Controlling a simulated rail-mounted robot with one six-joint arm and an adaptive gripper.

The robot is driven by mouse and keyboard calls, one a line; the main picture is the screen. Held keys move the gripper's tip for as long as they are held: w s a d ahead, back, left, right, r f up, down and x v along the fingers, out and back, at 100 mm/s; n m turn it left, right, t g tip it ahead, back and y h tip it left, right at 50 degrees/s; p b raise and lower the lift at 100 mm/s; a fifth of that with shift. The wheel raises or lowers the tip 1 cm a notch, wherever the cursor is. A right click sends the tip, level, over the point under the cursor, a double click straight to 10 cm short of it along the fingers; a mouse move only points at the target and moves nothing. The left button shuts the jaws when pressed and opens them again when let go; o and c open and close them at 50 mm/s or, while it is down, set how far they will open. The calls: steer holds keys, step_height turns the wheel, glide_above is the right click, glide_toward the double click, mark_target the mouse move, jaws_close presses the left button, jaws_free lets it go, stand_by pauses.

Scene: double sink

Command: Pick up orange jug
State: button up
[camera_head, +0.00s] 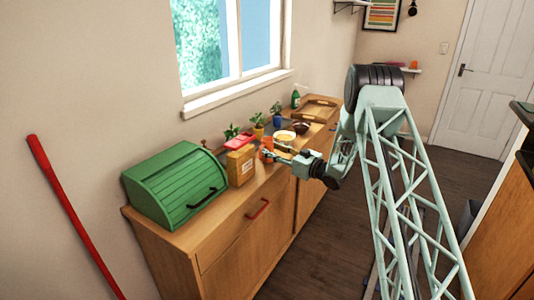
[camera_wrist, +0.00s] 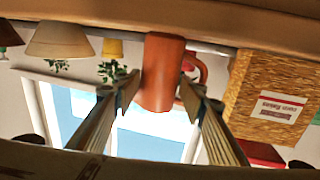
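The orange jug (camera_head: 267,144) stands on the wooden counter, partly hidden by my gripper (camera_head: 272,155) in the head view. In the wrist view, which is upside down, the jug (camera_wrist: 161,75) is in the middle with its handle on the right side. My gripper (camera_wrist: 158,93) is open, one finger on each side of the jug's body. The left finger looks slightly apart from the jug; the right fingertip overlaps its edge near the handle, and I cannot tell whether it touches.
A green bread box (camera_head: 175,185) is at the near end. Bowls (camera_head: 285,136) and potted plants (camera_head: 258,130) stand beyond. A wooden tray (camera_head: 315,108) is at the far end.

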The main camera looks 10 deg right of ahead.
mark_target(272, 142)
steer(key=shift+w+a, duration=0.35)
steer(key=shift+w, duration=0.1)
steer(key=shift+c, duration=0.2)
steer(key=c, duration=0.7)
steer(key=shift+o, duration=0.2)
steer(key=shift+r, duration=0.15)
steer(key=shift+r+p, duration=0.5)
steer(key=shift+r, duration=1.3)
steer(key=s+d+r+p, duration=0.1)
steer(key=s+p, duration=0.1)
steer(key=s, duration=1.4)
steer(key=shift+d+r, duration=0.1)
